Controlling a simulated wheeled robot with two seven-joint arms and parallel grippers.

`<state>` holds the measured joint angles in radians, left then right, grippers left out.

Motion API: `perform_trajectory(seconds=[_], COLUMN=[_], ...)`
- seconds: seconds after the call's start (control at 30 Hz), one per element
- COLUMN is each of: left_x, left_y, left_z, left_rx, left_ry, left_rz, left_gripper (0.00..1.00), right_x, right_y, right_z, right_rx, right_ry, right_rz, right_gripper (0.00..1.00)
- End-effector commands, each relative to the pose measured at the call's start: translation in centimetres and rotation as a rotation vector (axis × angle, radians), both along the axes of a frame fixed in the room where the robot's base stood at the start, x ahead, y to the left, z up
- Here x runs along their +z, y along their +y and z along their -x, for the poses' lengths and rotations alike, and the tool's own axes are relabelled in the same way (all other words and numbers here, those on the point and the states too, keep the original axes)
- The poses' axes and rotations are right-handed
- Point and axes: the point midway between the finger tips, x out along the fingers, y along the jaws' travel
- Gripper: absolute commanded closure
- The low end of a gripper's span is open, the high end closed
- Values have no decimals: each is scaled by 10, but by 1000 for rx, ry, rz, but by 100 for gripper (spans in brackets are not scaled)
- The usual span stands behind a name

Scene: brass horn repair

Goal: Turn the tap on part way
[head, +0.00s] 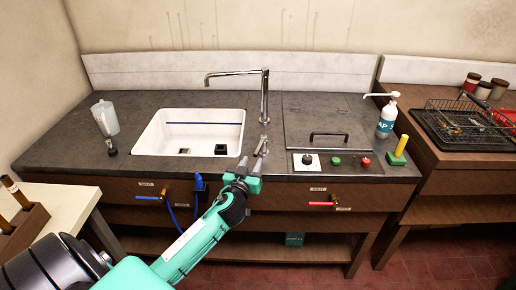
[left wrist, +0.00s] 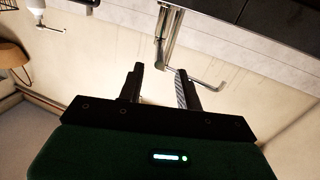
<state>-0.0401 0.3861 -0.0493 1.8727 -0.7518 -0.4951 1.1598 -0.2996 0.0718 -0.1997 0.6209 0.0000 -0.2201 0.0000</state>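The chrome tap (head: 264,98) stands behind the right edge of the white sink (head: 179,148), its spout reaching left over the basin. A small metal lever (head: 262,146) sits on the counter in front of the tap's column. My left gripper (head: 249,167) is at the counter's front edge, just short of the lever in the picture; I cannot tell the exact gap. In the left wrist view, upside down, its two fingers (left wrist: 159,78) are apart with nothing held, and the tap (left wrist: 171,28) shows beyond them. My right gripper is not in view.
A clear jug (head: 105,117) stands left of the sink. To the right are a panel with a black handle (head: 329,135), coloured buttons (head: 336,161), a soap bottle (head: 387,120) and a yellow-handled brush (head: 400,147). A drying rack (head: 465,122) stands further right.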

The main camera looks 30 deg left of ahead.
Motion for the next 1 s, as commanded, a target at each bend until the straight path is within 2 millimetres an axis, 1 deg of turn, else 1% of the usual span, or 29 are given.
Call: perform_trajectory(seconds=[0.03,0.2,0.4,0.6,0.87,0.9,0.97,1.0], left_x=[3,2,0,-1,-1,-1,-1,-1], left_y=[3,12,18,22,22,22,22,22], left_z=[-10,-39,-64,-74,-75,-75,-75,-75], left_rx=[0,1,0,0,0,0,0,0], left_ry=[-1,0,1,2,2,2,2,2], left_rz=[0,-1,-1,2,2,2,2,2], left_gripper=[65,65,65,65,65,67,78,86], right_x=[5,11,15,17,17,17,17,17], right_y=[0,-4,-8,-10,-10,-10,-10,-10], right_z=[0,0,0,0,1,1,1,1], right_rx=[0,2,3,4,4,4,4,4], right_ry=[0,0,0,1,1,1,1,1], right_rz=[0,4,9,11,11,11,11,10], right_gripper=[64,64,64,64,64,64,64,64])
